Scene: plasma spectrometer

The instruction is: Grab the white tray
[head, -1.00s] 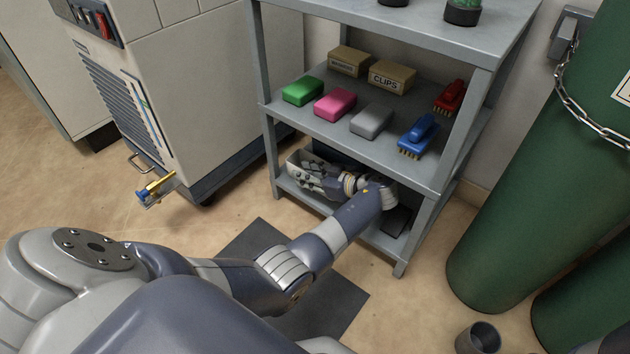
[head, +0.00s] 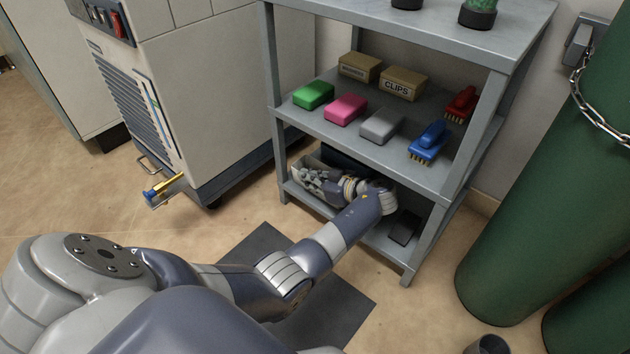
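A pale, whitish tray (head: 302,163) sits at the left of the lowest shelf level. Only part of its edge and wall shows; my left gripper covers much of the rest. My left arm reaches in from the left, and my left gripper (head: 312,181) is inside the lower bay, at the tray. The fingers overlap the tray in the picture. I cannot tell whether they grip it or only lie over it. My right gripper is not in view.
The grey shelf (head: 440,187) has green, pink and grey blocks, two brushes and two boxes on its middle level. A dark item (head: 403,227) lies at the lower right. A white cabinet (head: 210,90) stands left and a green cylinder (head: 530,220) right.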

